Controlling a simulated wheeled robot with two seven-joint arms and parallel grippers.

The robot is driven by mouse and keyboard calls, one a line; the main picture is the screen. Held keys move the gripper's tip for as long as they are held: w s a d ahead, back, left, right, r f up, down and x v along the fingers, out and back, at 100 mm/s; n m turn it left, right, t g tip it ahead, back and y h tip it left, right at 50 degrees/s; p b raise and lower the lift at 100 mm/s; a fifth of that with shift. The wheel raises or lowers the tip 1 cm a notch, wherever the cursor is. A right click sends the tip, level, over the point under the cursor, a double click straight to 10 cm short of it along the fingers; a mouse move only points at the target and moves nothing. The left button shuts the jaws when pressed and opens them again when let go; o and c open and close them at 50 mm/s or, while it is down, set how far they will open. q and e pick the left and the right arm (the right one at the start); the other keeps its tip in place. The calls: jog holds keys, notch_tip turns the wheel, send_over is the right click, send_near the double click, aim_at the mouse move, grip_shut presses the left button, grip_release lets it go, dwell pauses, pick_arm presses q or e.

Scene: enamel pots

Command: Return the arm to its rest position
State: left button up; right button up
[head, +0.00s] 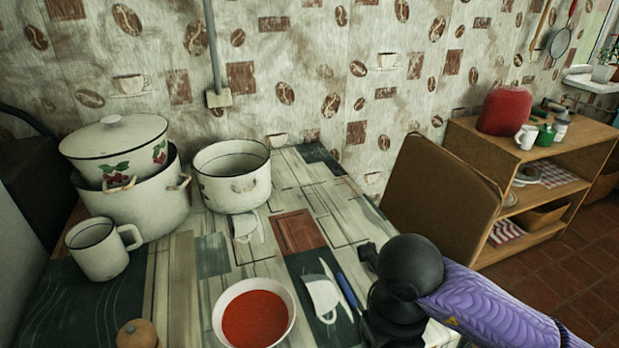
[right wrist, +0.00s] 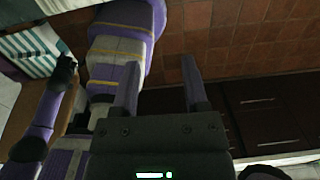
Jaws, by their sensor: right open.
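My right gripper (right wrist: 158,85) shows in the right wrist view with its two fingers apart and nothing between them. Beyond the fingers are my own purple and grey body and a brown tiled floor. In the head view my right arm, purple with a black joint, comes in from the lower right beside the table's right edge; its gripper cannot be made out there. No left gripper can be made out in the head view. A purple arm link of mine shows at the left of the right wrist view.
A brown chair (head: 440,200) stands right of the table. Dark cabinets (right wrist: 265,100) show in the wrist view.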

jog(key=d+m+h, duration=0.3)
jog(key=d, duration=1.1)
jog(key=w+a+f+m+y, duration=0.2)
jog(key=a+f+m+y, duration=0.35)
jog(key=f+y, duration=0.5)
jog(key=w+d+f+m+t+h, duration=0.1)
jog(key=d+f+m+t+h, duration=0.15)
jog(key=d+m+t, duration=0.55)
jog(key=d+f+m+t+h, duration=0.15)
jog(key=d+f+m, duration=0.35)
jog(key=d, duration=0.6)
jog(key=s+d+f+m+g+h, duration=0.2)
jog(key=s+d+m+g+h, duration=0.75)
jog(key=s+d, duration=1.35)
jog(key=s+a+f+m+h, duration=0.1)
jog(key=s+a+f+m, duration=0.2)
jog(key=s+a+f, duration=0.4)
jog(key=s+a+f+m+y, duration=0.1)
jog(key=s+a+f+y, duration=0.1)
jog(key=a, duration=0.8)
jog(key=s+a+f+m+y, duration=0.1)
jog(key=a+f, duration=0.4)
jog(key=a, duration=0.5)
jog(key=s+a+f+m+y, duration=0.1)
jog(key=s+a+f+y, duration=0.1)
jog(key=a, duration=0.8)
notch_tip(320, 180, down, 2)
jog(key=shift+s+a+f+g+y, duration=0.3)
jog(key=shift+s+y, duration=0.1)
jog(key=shift+y, duration=0.2)
